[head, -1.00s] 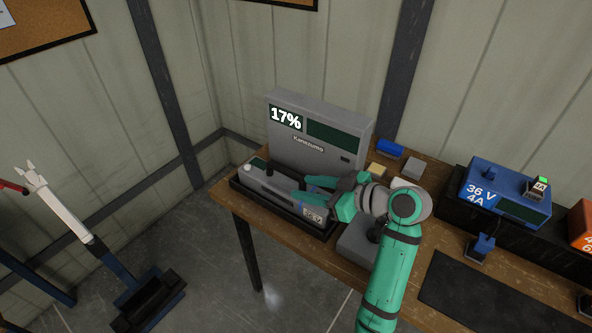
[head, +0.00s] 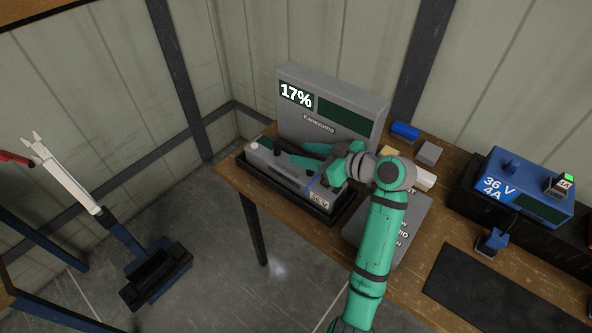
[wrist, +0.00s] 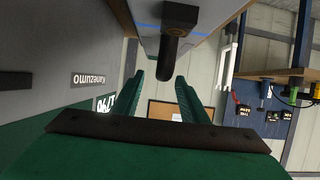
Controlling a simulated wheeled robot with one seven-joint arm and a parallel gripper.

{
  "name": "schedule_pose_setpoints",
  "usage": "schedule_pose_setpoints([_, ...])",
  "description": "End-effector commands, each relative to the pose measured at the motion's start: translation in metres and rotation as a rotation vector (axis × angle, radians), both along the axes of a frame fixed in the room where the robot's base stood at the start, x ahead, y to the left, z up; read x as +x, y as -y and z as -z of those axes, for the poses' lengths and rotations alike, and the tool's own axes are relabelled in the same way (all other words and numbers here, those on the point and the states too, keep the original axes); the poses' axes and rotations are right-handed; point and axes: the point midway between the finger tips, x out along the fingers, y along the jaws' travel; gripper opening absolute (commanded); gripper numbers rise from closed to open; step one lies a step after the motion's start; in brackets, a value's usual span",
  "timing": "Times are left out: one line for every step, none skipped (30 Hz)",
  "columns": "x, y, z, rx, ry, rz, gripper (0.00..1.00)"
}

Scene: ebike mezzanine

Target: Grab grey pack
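The grey pack (head: 268,165), marked 36 V, lies in a black tray (head: 328,219) on the wooden bench, in front of the grey Kanezumo unit (head: 333,108) reading 17%. My gripper (head: 301,155) reaches over the pack from the right with its green fingers spread and pointing left. In the wrist view, which is upside down, the gripper (wrist: 162,88) is open. A dark knob or handle (wrist: 178,55) hangs from the pack's grey surface (wrist: 205,14), just ahead of and between the fingertips. I see no finger closed on it.
A grey box (head: 407,222) lies on the bench under my arm. Blue (head: 405,131) and grey (head: 428,153) blocks sit behind it. A blue 36 V 4A charger (head: 528,190) stands at right, beside a dark mat (head: 485,288). The Kanezumo unit rises close behind the pack.

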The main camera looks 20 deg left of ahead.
Motion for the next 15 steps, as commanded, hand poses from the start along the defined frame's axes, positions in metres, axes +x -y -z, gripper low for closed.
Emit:
schedule_pose_setpoints([0.001,-0.009,0.002,0.0,-0.001,-0.007,0.4])
schedule_pose_setpoints([0.003,-0.014,0.004,-0.001,-0.001,-0.01,0.4])
schedule_pose_setpoints([0.005,-0.021,0.006,-0.001,-0.001,-0.013,0.4])
schedule_pose_setpoints([0.007,-0.025,0.008,0.0,-0.002,-0.014,0.4])
schedule_pose_setpoints([0.008,-0.03,0.01,0.0,-0.002,-0.014,0.4])
schedule_pose_setpoints([0.009,-0.034,0.012,-0.001,-0.001,-0.015,0.4])
schedule_pose_setpoints([0.011,-0.037,0.013,-0.001,-0.001,-0.013,0.4])
schedule_pose_setpoints([0.012,-0.038,0.014,0.0,0.0,-0.012,0.4])
schedule_pose_setpoints([0.013,-0.04,0.015,0.0,-0.001,-0.009,0.4])
schedule_pose_setpoints([0.014,-0.04,0.015,0.0,0.0,-0.009,0.4])
schedule_pose_setpoints([0.014,-0.039,0.016,0.0,-0.001,-0.007,0.4])
schedule_pose_setpoints([0.014,-0.038,0.016,0.0,0.0,-0.005,0.4])
schedule_pose_setpoints([0.014,-0.038,0.016,0.0,0.0,-0.004,0.4])
schedule_pose_setpoints([0.015,-0.037,0.016,0.0,-0.001,-0.004,0.4])
schedule_pose_setpoints([0.015,-0.037,0.015,0.0,0.0,-0.003,0.4])
